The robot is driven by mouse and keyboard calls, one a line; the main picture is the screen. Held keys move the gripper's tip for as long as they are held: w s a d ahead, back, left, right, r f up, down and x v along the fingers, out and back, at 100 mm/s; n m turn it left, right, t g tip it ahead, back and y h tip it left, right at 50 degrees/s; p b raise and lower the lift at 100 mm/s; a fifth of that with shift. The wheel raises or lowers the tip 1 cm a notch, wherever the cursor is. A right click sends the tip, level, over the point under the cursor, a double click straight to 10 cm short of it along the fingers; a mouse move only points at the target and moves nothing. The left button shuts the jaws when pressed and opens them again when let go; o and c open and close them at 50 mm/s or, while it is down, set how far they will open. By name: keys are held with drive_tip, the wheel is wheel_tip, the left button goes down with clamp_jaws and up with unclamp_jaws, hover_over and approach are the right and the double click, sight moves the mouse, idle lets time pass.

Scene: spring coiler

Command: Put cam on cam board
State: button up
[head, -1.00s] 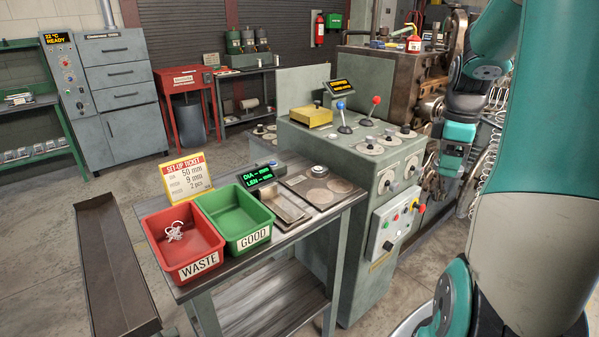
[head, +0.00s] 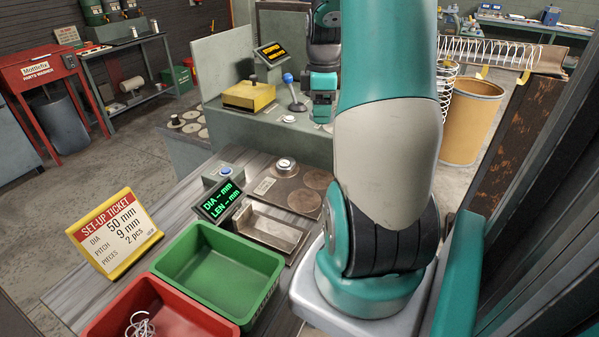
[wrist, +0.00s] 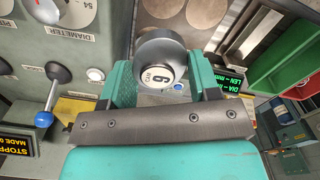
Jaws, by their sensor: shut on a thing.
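My gripper (wrist: 163,85) is shut on a grey round cam (wrist: 160,55), which sits between its teal fingers in the wrist view. The cam's white label has a single digit that reads as 6 or an upside-down 9. In the head view my gripper (head: 322,97) is over the console, and the held cam is hardly visible there. A brown board with round spots, which looks like the cam board (head: 272,186), lies on the bench. One cam (head: 285,165) stands at its back; other spots are bare. My arm hides some of the bench's right side.
A green bin (head: 220,270) and a red bin (head: 160,312) holding a white coil stand at the bench front. The set-up ticket (head: 115,232) reads 50 mm, pitch 9 mm. A metal tray (head: 270,230) lies before the board.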

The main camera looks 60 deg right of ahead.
sight(318, 178)
wheel_tip(318, 178, down, 18)
drive_tip(key=shift+r+p, duration=0.2)
drive_tip(key=shift+p, duration=0.5)
drive_tip(key=shift+f, duration=0.1)
drive_tip(key=o, duration=1)
drive_tip(key=shift+o, duration=0.2)
wheel_tip(318, 178, up, 12)
drive_tip(key=b, duration=0.1)
drive_tip(key=shift+b, duration=0.35)
